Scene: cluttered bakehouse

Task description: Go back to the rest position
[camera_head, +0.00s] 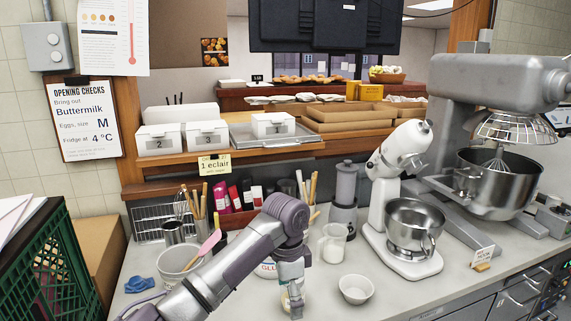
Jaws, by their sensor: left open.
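My left arm comes in from the lower left and bends down over the counter. My left gripper (292,303) points down near the front of the counter, to the left of a small white bowl (356,289). It is open. A pale object is partly hidden behind its fingers, and I cannot tell whether they touch it. A container with a red "GLU" label (267,271) is partly hidden behind my arm. My right gripper is not in view.
A white stand mixer (402,185) and a large grey mixer (500,125) stand to the right. A measuring jug (333,243), a grey tub (179,264) with a pink spatula and a blue item (140,284) are close by. A green crate (48,262) is at left.

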